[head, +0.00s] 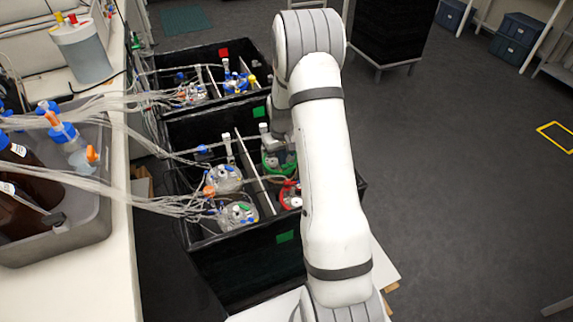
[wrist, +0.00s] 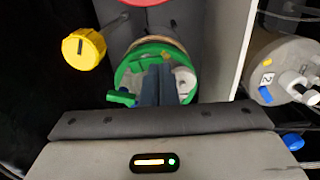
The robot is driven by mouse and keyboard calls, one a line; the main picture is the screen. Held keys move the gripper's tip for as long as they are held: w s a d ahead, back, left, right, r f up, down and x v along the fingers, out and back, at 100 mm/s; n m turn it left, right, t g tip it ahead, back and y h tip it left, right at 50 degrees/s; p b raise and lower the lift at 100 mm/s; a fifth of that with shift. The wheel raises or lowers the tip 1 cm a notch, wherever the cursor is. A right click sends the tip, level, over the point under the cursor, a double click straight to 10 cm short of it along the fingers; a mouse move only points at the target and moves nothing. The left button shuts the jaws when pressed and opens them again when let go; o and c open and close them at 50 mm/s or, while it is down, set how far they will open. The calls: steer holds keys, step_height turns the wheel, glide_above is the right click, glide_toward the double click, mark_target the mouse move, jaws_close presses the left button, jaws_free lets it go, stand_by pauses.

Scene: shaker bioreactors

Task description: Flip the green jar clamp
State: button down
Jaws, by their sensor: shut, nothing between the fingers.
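The green jar clamp (wrist: 126,72) is a green ring around the top of a jar in the wrist view, with a green tab on its lower left. In the head view the green clamp (head: 268,162) shows in the nearer black box, partly hidden by my arm. My gripper (wrist: 165,72) has its dark fingers together and empty, over the middle of the green ring. They hide part of the jar top, and I cannot tell whether they touch it. In the head view my gripper (head: 273,144) is just above the green clamp.
A red clamp (head: 288,194) is on a neighbouring jar. A pale divider (wrist: 229,45) separates the green-clamped jar from a tubed jar (wrist: 268,75). A yellow knob (wrist: 83,48) sits left of the clamp. Black box walls (head: 215,122) surround the jars; tubes run left to the bench.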

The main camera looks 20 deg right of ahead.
steer(key=shift+f+b, duration=0.6)
steer(key=shift+f, duration=0.3)
stand_by(0.4)
steer(key=shift+r+p, duration=1.85)
steer(key=shift+r, duration=1.7)
steer(key=shift+r, duration=0.1)
steer(key=s+a+r+t, duration=0.1)
steer(key=s+a+r, duration=0.4)
steer(key=s+r, duration=0.5)
steer(key=s+a+r+t, duration=0.1)
steer(key=s+a+r, duration=0.4)
steer(key=s+r, duration=0.45)
steer(key=s+a+r, duration=0.1)
steer(key=s+r, duration=0.2)
steer(key=s, duration=0.5)
steer(key=shift+a+r+t, duration=0.3)
steer(key=shift+a+t, duration=0.1)
